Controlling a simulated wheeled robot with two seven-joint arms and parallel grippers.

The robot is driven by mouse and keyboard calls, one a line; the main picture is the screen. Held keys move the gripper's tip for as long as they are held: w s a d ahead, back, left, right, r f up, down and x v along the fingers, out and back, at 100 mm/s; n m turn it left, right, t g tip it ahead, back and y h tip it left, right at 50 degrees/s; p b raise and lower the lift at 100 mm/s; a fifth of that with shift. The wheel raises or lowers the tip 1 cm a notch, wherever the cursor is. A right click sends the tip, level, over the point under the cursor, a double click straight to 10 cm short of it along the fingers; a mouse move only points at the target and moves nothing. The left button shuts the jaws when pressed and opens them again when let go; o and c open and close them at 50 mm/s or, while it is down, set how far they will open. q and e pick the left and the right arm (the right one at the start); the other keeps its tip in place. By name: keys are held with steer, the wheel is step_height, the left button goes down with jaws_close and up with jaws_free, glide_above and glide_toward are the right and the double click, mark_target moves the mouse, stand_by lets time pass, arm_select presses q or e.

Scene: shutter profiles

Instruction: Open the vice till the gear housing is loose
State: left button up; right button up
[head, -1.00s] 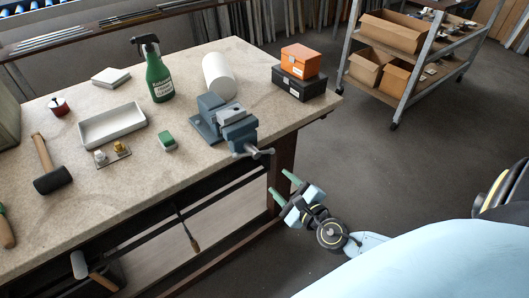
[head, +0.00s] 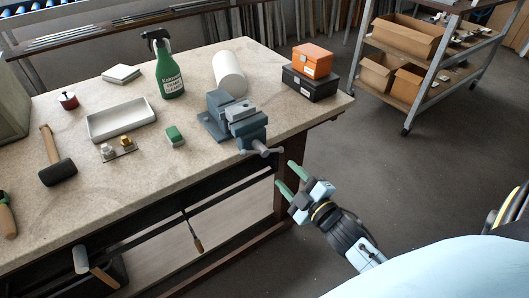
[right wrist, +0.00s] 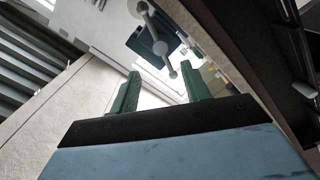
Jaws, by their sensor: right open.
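The blue-grey vice (head: 228,117) is fixed near the front right corner of the workbench. Its handle (head: 262,151) sticks out past the bench's front edge. A lighter grey block, perhaps the gear housing (head: 241,113), sits between the jaws. I cannot tell how tightly it is held. My right gripper (head: 285,179) is open and empty, in front of the bench and a little below the handle, not touching it. In the right wrist view the handle (right wrist: 158,45) shows beyond the two green fingers (right wrist: 160,90). My left gripper is not in view.
A white cylinder (head: 229,73), a spray bottle (head: 169,75) and an orange box (head: 312,61) on a black box (head: 309,85) stand behind the vice. The floor right of the bench is clear up to a shelf trolley (head: 424,75).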

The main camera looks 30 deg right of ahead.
mark_target(264, 151)
steer(key=w, duration=1.1)
steer(key=shift+w+a, duration=0.2)
steer(key=shift+a, duration=0.15)
jaws_close()
